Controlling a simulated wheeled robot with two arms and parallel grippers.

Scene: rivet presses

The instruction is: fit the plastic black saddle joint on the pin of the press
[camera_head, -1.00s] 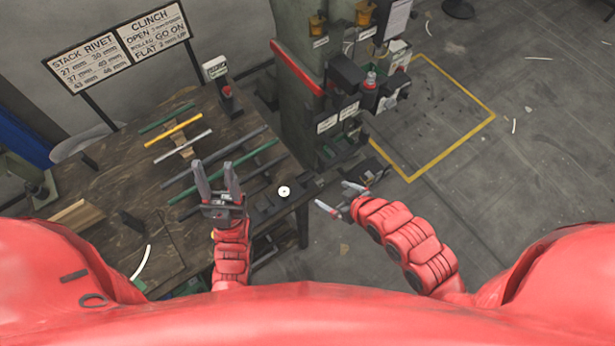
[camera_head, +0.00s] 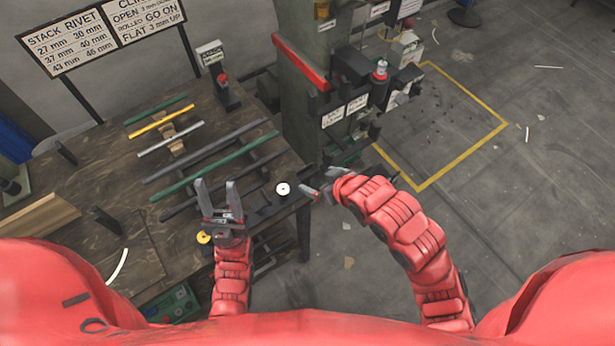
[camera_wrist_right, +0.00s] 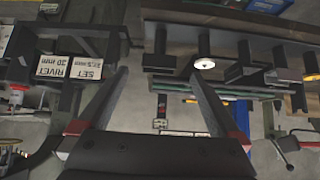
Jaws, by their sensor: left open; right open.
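My left gripper (camera_head: 219,190) is open and empty over the front of the wooden table. My right gripper (camera_head: 312,184) is open and empty at the table's right corner, just right of a white round piece (camera_head: 283,189). In the right wrist view its spread fingers (camera_wrist_right: 160,76) have nothing between them. The white piece (camera_wrist_right: 204,63) sits on a dark holder at the table edge. The green press (camera_head: 302,90) stands behind the right gripper, with dark tooling on its side. I cannot clearly make out the black saddle joint or the press pin among the dark parts.
The wooden table (camera_head: 100,170) carries several green, yellow and grey bars on a rack. A sign board (camera_head: 105,35) and a red-button post (camera_head: 220,85) stand at the back. A yellow-outlined floor area (camera_head: 440,125) right of the press is largely clear.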

